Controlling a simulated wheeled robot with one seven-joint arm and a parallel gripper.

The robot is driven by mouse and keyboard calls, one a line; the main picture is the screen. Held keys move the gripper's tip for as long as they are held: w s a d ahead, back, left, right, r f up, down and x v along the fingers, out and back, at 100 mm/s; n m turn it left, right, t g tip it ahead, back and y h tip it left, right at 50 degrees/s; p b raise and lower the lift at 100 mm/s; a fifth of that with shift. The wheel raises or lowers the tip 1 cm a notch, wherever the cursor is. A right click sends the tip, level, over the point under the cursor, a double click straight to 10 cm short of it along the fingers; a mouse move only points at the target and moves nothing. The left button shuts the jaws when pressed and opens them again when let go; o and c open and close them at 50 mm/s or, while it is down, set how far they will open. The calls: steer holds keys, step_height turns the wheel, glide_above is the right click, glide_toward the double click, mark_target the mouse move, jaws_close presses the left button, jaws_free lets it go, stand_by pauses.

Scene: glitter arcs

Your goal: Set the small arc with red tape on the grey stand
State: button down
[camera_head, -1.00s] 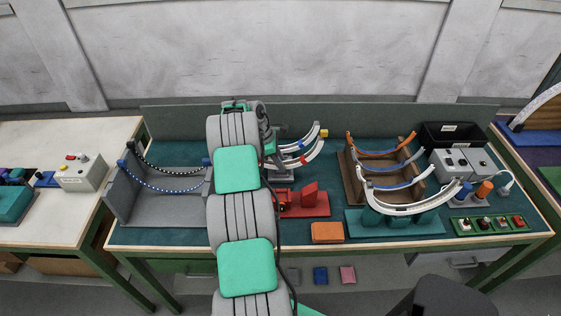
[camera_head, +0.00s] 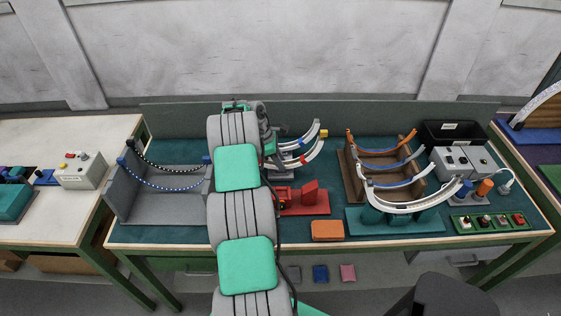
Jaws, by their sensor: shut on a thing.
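The small arc with red tape (camera_head: 312,154) is a pale curved strip in the middle of the bench, its right end raised and its left end hidden by my arm. The grey stand (camera_head: 281,173) shows partly below the arcs, beside my arm. I cannot tell whether the red-taped arc touches it. My gripper (camera_head: 270,146) is mostly hidden behind my arm at the arcs' left ends. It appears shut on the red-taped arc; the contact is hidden.
A red block fixture (camera_head: 305,201) and an orange block (camera_head: 327,230) are in front. A grey rack (camera_head: 133,197) with dotted arcs stands left, a brown rack (camera_head: 357,182) right. A teal stand (camera_head: 396,225) bears a white arc. Grey boxes (camera_head: 453,168) are far right.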

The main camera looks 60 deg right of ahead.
steer(key=shift+f, duration=0.15)
steer(key=c, duration=1.1)
jaws_free()
steer(key=shift+o, duration=0.2)
step_height(320, 180, up, 3)
steer(key=p, duration=0.2)
steer(key=shift+p, duration=0.3)
steer(key=shift+r+p, duration=0.3)
steer(key=shift+r, duration=1.95)
